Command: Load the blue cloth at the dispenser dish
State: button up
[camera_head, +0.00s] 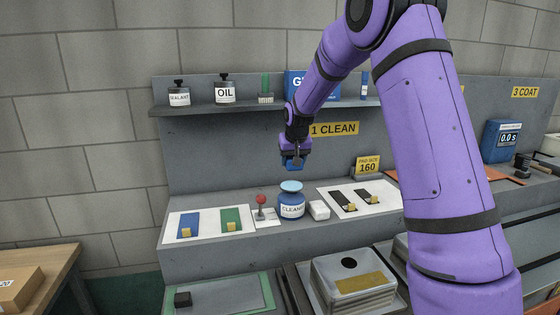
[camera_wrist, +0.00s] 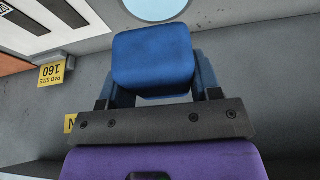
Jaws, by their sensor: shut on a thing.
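My gripper (camera_head: 293,160) is shut on a rounded blue block, which looks like the blue cloth (camera_wrist: 153,62); it fills the space between my blue fingers in the wrist view. My gripper hangs in the air above the dispenser, a blue jar (camera_head: 291,208) labelled as cleaner. The dispenser's light blue dish (camera_head: 291,187) forms its top. It also shows at the top edge of the wrist view (camera_wrist: 155,8), apart from the held block. A flat blue strip (camera_head: 188,221) with a small yellow block lies on a white board at the left.
A green strip (camera_head: 231,218) lies on the same white board. A red-knobbed lever (camera_head: 260,207) and a white block (camera_head: 319,210) flank the dispenser. Black strips (camera_head: 343,203) lie on a board at right, before a PAD SIZE 160 sign (camera_head: 367,166). A shelf with bottles (camera_head: 224,90) runs behind.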

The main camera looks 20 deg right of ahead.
aim_at(291, 184)
jog(key=shift+s+a+f, duration=0.1)
jog(key=shift+a+f, duration=0.1)
jog(key=shift+f, duration=2.75)
jog(key=shift+f, duration=1.1)
dwell(0.5)
jog(key=shift+r, duration=3.55)
